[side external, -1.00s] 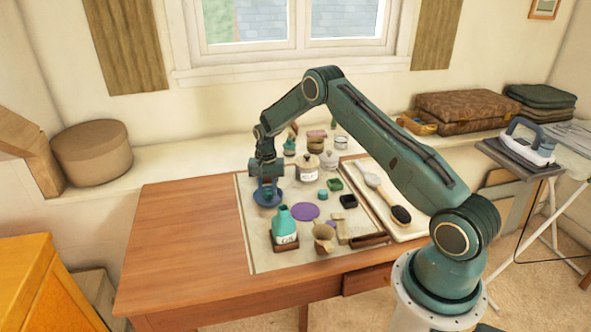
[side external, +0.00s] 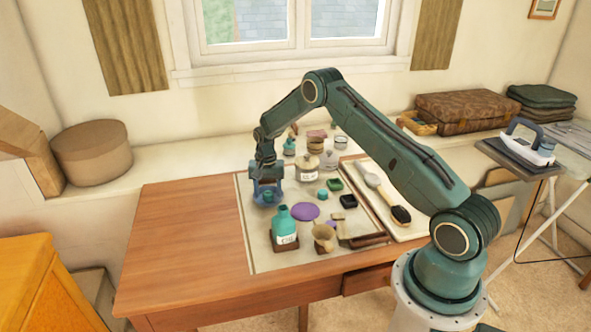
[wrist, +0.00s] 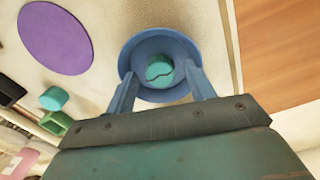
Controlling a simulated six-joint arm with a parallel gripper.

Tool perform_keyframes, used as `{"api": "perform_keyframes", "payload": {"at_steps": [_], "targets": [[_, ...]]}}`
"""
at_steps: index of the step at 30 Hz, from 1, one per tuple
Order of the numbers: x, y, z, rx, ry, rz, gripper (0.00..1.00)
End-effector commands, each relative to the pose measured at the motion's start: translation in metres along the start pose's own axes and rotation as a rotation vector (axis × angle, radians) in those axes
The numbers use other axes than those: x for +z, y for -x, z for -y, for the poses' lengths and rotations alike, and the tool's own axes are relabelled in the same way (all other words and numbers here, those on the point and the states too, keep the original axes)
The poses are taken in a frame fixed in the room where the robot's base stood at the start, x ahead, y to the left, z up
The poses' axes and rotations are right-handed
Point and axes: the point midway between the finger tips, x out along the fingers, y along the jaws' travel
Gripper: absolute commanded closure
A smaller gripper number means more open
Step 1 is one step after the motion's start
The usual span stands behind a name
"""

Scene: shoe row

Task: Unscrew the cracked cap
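A teal cap (wrist: 160,69) with a dark jagged line across its top sits inside a round blue dish (wrist: 137,43) in the wrist view. The blue dish (side external: 261,203) also shows at the left of the mat in the side view. I cannot tell what is under the cap. My gripper (wrist: 163,92) is open, with its two blue fingers apart over the dish, one on each side of the cap. No finger clearly touches the cap. In the side view my gripper (side external: 267,194) is low over the dish and partly hides it.
A labelled jar (side external: 307,170) stands behind. The wooden table (side external: 185,225) is clear at left.

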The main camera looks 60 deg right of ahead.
Motion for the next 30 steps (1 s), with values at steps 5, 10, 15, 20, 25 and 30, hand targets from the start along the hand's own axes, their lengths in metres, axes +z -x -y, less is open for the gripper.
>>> {"api": "perform_keyframes", "payload": {"at_steps": [5,10,15,20,25,30], "targets": [[0.000,0.000,0.000,0.000,0.000,0.000,0.46],[0.000,0.005,0.000,-0.001,0.000,-0.001,0.46],[0.000,0.019,0.000,0.000,0.000,-0.001,0.46],[0.000,0.041,0.000,-0.001,0.000,-0.002,0.46],[-0.001,0.070,0.001,-0.002,0.000,-0.003,0.46],[0.000,0.099,0.001,-0.002,0.000,-0.002,0.46]]}}
